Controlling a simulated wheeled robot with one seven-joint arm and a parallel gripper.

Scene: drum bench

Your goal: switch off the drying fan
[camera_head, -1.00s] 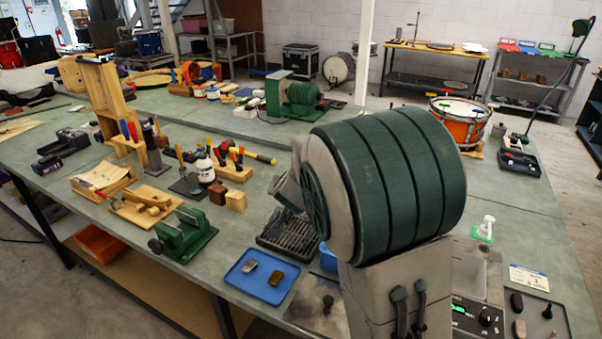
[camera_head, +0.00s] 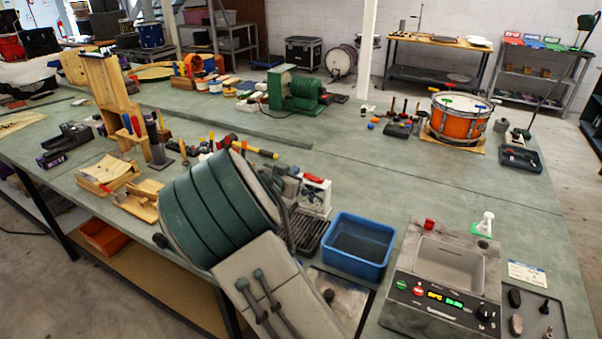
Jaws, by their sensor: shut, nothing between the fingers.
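A small white box-shaped unit with a dark fan-like face, which looks like the drying fan (camera_head: 316,199), stands at the middle of the bench. A red part, perhaps its switch (camera_head: 313,178), is on its top; its setting is too small to tell. My green-banded arm link stands in front and to the left and hides the space beside the unit.
A black drying rack (camera_head: 312,234) lies in front of the fan, with a blue bin (camera_head: 358,246) to its right. A grey tank with lit buttons (camera_head: 446,302) stands at right front. An orange drum (camera_head: 458,120) is behind. Bench between bin and drum is clear.

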